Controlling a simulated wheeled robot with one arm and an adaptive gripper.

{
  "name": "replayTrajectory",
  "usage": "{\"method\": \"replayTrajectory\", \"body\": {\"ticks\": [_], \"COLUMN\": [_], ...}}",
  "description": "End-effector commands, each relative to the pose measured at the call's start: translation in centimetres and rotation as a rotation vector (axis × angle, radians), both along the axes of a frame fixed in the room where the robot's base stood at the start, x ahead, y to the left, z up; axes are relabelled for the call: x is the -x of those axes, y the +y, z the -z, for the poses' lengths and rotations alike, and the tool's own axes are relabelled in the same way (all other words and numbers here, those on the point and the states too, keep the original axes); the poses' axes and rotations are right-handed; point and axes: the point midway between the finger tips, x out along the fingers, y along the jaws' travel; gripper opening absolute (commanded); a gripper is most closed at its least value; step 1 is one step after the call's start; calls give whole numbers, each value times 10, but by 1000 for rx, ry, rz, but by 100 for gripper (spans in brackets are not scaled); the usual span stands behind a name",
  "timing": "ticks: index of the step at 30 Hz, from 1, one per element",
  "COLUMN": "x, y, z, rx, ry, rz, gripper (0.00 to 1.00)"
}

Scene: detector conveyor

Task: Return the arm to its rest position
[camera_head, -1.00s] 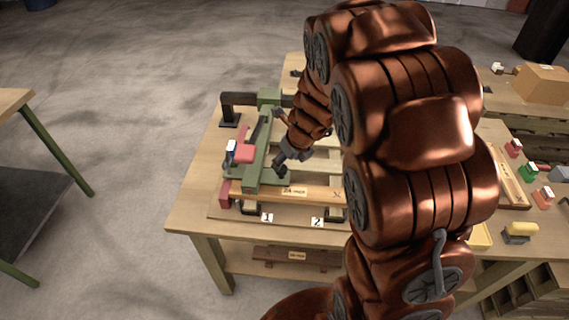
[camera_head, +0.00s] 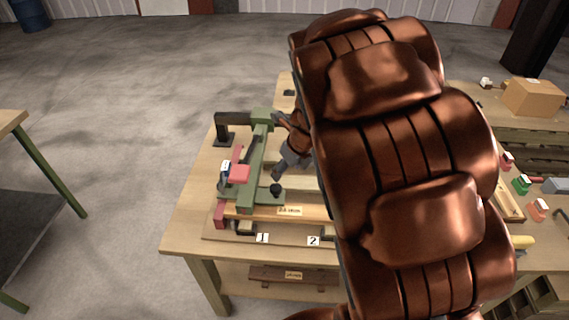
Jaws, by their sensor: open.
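My copper-coloured arm fills the centre and right of the head view and hides much of the workbench (camera_head: 182,232). My gripper (camera_head: 277,172) is dark grey and shows partly at the left edge of the arm, above the bench. It is open, and I see nothing held in it. It appears close to the right side of a green fixture arm (camera_head: 256,160) with a black knob. A red block (camera_head: 239,173) sits on the left of that fixture. A labelled wooden bar (camera_head: 290,211) lies in front, its right end hidden by my arm.
Number plates 1 (camera_head: 262,239) and 2 (camera_head: 313,241) mark the fixture's front. A cardboard box (camera_head: 532,97) and several small coloured blocks stand at the right. Another table (camera_head: 12,122) is at the far left. Open floor (camera_head: 120,150) lies between the tables.

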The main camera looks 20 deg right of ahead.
Motion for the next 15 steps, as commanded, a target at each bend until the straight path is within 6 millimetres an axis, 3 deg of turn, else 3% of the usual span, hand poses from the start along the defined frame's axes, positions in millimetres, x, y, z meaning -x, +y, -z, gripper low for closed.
{"method": "replayTrajectory", "body": {"ticks": [8, 11, 15], "x": [3, 14, 45], "y": [4, 15, 40], "z": [-2, -6, -15], "rx": [9, 37, 107], "ry": [0, 4, 11], "rz": [-39, -163, -488], "gripper": [63, 63, 63]}}
